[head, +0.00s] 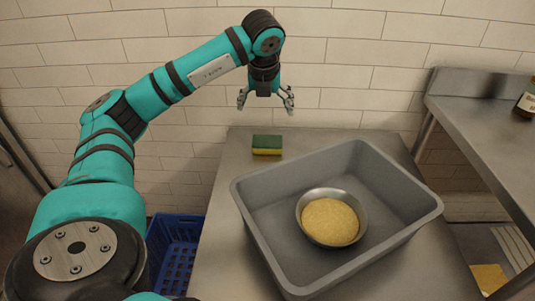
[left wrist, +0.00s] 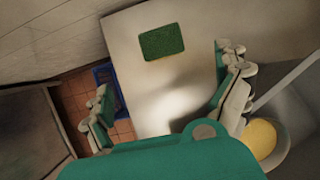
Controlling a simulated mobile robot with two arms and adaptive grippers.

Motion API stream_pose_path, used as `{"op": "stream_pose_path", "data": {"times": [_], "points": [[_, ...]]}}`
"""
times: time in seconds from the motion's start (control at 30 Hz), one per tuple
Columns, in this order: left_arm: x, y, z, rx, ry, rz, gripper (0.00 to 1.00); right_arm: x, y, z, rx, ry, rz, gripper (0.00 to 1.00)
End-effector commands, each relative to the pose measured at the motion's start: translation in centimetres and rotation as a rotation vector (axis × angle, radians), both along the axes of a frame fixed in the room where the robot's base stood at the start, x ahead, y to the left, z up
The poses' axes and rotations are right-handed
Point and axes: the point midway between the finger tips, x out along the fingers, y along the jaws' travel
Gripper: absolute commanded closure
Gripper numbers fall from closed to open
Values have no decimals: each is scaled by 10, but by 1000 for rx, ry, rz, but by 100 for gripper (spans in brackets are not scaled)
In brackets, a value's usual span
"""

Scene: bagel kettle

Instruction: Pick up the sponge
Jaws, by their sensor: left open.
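The sponge (head: 267,145), green on top with a yellow side, lies on the steel table (head: 215,240) near its far edge, behind the grey tub. In the left wrist view the sponge (left wrist: 162,42) shows its green face, toward the top and between the lines of the two fingers. My left gripper (head: 266,100) is open and empty, in the air above the sponge and near the tiled wall. Its fingers (left wrist: 168,108) are spread apart in the left wrist view. They do not touch the sponge. My right gripper is not in view.
A grey tub (head: 260,222) holding a metal bowl (head: 306,225) of yellow grainy stuff stands on the table just in front of the sponge. A blue crate (head: 175,250) is low at the left. A steel shelf (head: 480,130) with a bottle (head: 526,102) is at the right.

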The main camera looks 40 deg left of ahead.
Motion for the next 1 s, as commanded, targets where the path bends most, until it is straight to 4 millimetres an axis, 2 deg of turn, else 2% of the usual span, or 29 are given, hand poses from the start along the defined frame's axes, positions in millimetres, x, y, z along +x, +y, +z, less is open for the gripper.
{"op": "stream_pose_path", "data": {"times": [0.03,0.23,0.6,1.0], "points": [[0,0,-8,0,-2,1,0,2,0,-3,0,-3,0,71],[5,5,-28,0,2,3,0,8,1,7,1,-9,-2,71],[28,24,-100,0,2,2,0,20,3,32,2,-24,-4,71],[41,34,-135,0,1,0,0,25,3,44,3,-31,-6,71]]}}
